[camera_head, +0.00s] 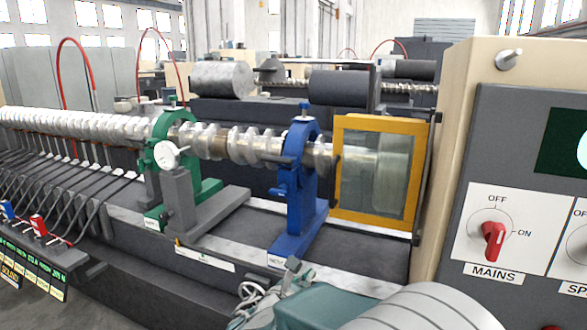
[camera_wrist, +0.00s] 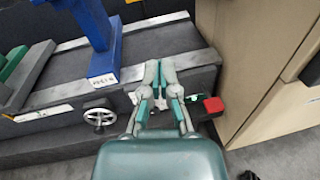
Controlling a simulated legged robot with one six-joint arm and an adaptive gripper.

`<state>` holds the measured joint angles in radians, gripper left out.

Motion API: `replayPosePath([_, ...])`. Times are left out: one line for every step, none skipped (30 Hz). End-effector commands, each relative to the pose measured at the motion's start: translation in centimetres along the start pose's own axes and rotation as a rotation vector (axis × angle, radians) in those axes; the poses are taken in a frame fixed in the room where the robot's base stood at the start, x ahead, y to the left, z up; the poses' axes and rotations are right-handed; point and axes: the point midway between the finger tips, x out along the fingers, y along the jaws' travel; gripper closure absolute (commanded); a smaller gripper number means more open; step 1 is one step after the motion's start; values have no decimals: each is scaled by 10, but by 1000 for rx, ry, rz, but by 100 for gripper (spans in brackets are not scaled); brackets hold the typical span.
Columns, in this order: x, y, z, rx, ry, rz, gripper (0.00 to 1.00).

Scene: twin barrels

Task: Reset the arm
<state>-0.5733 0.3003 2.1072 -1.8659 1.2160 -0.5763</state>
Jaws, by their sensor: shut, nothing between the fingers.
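My gripper (camera_wrist: 159,75) shows in the wrist view with its two grey and teal fingers together at the tips, shut and empty. It is above the floor in front of the machine bed (camera_wrist: 185,42). In the head view my teal and grey arm is at the bottom, right of the middle, and my gripper (camera_head: 292,264) is partly seen low in front of the bed. It appears apart from the blue stand (camera_head: 299,190).
A green stand (camera_head: 163,150) and a long metal shaft run along the bed. A yellow-framed guard (camera_head: 383,221) stands right of the blue stand. The beige cabinet (camera_head: 450,150) with a red MAINS knob (camera_head: 493,238) is at right. A handwheel (camera_wrist: 98,117) is left of my gripper.

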Motion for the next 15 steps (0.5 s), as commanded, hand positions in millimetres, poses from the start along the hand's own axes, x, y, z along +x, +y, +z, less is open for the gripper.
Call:
replayPosePath([2, -10, 5, 30, 11, -28, 100])
replayPosePath([3, -15, 7, 48, 19, -47, 100])
replayPosePath([3, -23, 9, 77, 31, -73, 100])
replayPosePath([4, -29, 11, 97, 40, -92, 100])
replayPosePath([4, -36, 13, 121, 50, -114, 100])
replayPosePath([4, -44, 15, 154, 64, -144, 100])
replayPosePath([4, -52, 17, 183, 75, -169, 100])
replayPosePath([4, -59, 19, 211, 86, -193, 100])
replayPosePath([3, -71, 22, 254, 102, -229, 100])
replayPosePath([3, -80, 24, 289, 115, -258, 100])
replayPosePath([2, -90, 26, 327, 128, -289, 100])
replayPosePath([0, -104, 29, 386, 148, -335, 100])
replayPosePath([-2, -116, 30, 435, 163, -372, 100])
replayPosePath([-6, -128, 32, 488, 179, -412, 100])
replayPosePath([-10, -145, 35, 570, 201, -470, 100])
